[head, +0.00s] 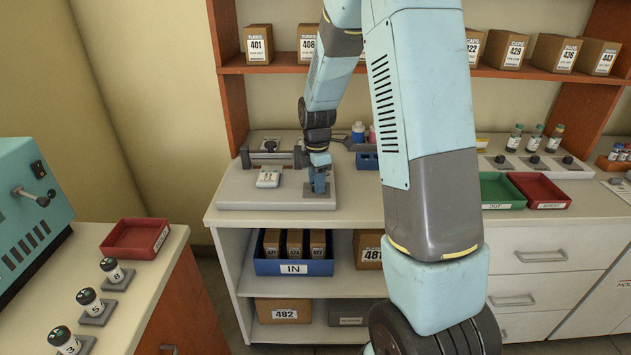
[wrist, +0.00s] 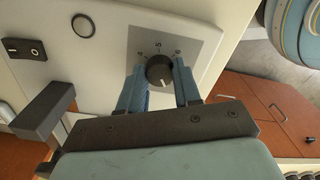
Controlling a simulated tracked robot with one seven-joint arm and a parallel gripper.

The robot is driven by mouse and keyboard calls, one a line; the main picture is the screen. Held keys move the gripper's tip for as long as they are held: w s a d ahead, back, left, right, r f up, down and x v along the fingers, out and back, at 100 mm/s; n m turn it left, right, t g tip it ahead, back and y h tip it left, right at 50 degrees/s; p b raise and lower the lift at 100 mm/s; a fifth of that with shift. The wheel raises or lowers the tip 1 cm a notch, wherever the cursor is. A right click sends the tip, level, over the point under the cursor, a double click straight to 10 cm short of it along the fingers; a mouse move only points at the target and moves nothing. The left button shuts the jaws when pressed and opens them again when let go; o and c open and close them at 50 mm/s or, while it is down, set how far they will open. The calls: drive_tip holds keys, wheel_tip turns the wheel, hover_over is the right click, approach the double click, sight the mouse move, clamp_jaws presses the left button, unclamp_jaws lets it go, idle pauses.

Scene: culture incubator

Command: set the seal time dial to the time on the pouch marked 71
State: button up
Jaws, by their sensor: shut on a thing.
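The seal time dial is a black round knob (wrist: 159,70) on a grey plate, with small marks around its far side. A short white line shows on the knob's near side. My gripper (wrist: 160,88) is shut on the knob, one blue finger on each side. In the head view my gripper (head: 319,186) points down at the right end of the pale sealer (head: 234,192), and hides the dial there. A small whitish packet (head: 268,178), perhaps a pouch, lies on the sealer left of my gripper; its print is too small to read. I cannot make out a pouch marked 71.
The wrist view shows a black rocker switch (wrist: 24,49) and a round button (wrist: 83,26) on the sealer. A blue IN bin (head: 293,267) holds boxes below the counter. Green (head: 497,205) and red (head: 540,205) trays stand right. A blue rack (head: 367,161) is behind my arm.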

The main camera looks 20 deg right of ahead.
drive_tip(key=shift+w, duration=0.1)
drive_tip(key=shift+c, duration=0.6)
